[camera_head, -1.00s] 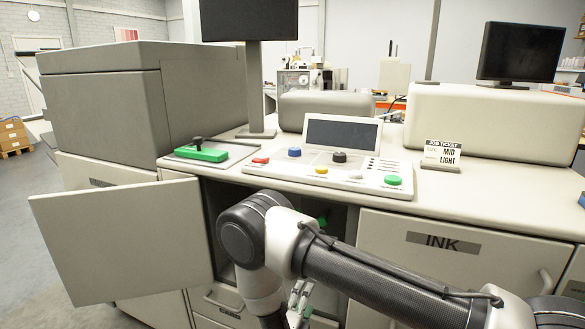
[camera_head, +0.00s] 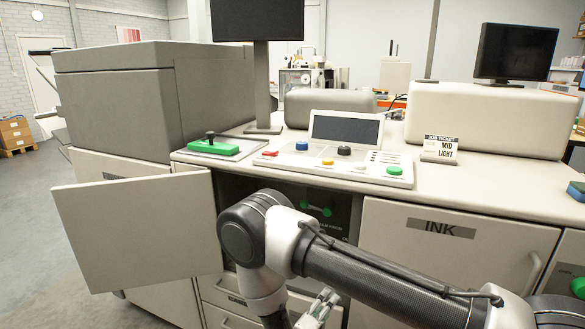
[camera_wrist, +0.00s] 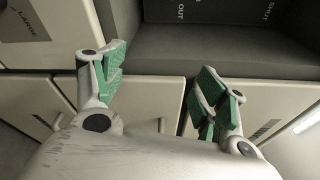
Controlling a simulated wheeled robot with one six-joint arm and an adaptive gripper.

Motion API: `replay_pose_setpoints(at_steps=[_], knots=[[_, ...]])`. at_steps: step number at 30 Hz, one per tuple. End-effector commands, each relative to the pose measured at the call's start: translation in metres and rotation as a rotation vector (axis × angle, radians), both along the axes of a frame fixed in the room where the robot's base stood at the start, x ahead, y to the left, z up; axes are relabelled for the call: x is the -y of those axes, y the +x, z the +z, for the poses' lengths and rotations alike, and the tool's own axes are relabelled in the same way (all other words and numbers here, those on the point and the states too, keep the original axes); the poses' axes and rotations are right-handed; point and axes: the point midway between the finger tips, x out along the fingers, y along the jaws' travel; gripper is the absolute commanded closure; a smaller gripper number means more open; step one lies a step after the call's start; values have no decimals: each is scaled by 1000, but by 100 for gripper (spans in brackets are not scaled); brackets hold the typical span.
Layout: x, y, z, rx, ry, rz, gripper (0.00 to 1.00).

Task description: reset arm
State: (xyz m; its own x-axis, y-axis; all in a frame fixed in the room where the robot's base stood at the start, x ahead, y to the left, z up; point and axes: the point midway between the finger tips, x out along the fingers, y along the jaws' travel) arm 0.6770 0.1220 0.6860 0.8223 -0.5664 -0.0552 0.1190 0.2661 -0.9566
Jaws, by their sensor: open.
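My arm crosses the lower middle of the head view, bent, in front of an open compartment in the machine's front. My gripper (camera_head: 318,308) points down at the bottom edge, partly cut off by the frame. In the wrist view my gripper (camera_wrist: 160,80) shows two fingers with green pads, spread apart with nothing between them. Beyond them are a dark recess (camera_wrist: 225,55) and pale cabinet fronts.
A pale door (camera_head: 135,230) stands open left of the arm. Green knobs (camera_head: 326,211) show inside the compartment. The INK door (camera_head: 440,250) is closed at right. A control panel (camera_head: 340,163) and job ticket (camera_head: 440,149) stand on the counter. Floor (camera_head: 25,230) is clear at left.

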Motion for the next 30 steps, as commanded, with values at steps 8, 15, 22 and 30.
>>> replay_pose_setpoints(at_steps=[8, 15, 22, 30], knots=[[66, -27, 50, 224, 293, -390, 28], [112, -50, 120, 518, 592, -794, 28], [155, -90, 199, 924, 929, -1318, 28], [184, -136, 274, 1364, 1245, -1892, 28]])
